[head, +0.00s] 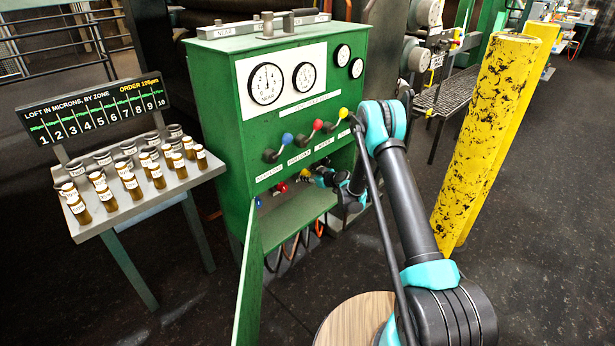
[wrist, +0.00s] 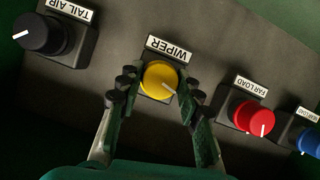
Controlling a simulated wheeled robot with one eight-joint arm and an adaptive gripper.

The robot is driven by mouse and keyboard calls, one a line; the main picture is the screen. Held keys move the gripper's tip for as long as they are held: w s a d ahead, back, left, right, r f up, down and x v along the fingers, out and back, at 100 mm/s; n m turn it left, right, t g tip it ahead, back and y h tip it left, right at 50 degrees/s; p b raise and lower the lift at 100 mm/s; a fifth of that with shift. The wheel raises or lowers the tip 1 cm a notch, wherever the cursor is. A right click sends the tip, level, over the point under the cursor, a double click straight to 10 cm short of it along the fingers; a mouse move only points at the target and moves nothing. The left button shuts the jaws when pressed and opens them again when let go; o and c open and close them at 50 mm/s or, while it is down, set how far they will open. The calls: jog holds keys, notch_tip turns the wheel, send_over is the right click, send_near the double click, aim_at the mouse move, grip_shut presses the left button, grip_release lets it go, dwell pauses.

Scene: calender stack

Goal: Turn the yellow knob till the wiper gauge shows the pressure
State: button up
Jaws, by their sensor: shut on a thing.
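The yellow knob (wrist: 159,78), under an upside-down WIPER label (wrist: 170,48), shows in the wrist view. Its white pointer line points to the lower right. My gripper (wrist: 156,84) is shut on it, with one finger on each side. In the head view my gripper (head: 322,178) reaches into the open lower bay of the green cabinet (head: 225,130), and my arm hides part of it. Dial gauges sit on the cabinet front: a large one (head: 266,84), a middle one (head: 303,76) and two small ones (head: 342,54). I cannot tell which is the wiper gauge.
Beside the yellow knob are a black TAIL AIR knob (wrist: 44,34), a red knob (wrist: 252,118) and a blue knob (wrist: 309,141). The cabinet door (head: 248,285) hangs open. A bottle table (head: 140,205) stands left, a yellow post (head: 485,135) right.

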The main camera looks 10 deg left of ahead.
dwell(0.3)
jog(key=m+g+y, duration=0.1)
jog(key=m+g, duration=0.1)
jog(key=m, duration=0.1)
jog(key=shift+w+d, duration=0.1)
jog(key=m+g+y, duration=0.1)
jog(key=m+y, duration=0.1)
jog(key=m, duration=0.1)
jog(key=shift+m, duration=0.3)
dwell(0.5)
jog(key=o, duration=1.2)
jog(key=shift+c, duration=0.2)
jog(key=shift+d, duration=0.15)
jog(key=v, duration=1.1)
jog(key=shift+d, duration=0.4)
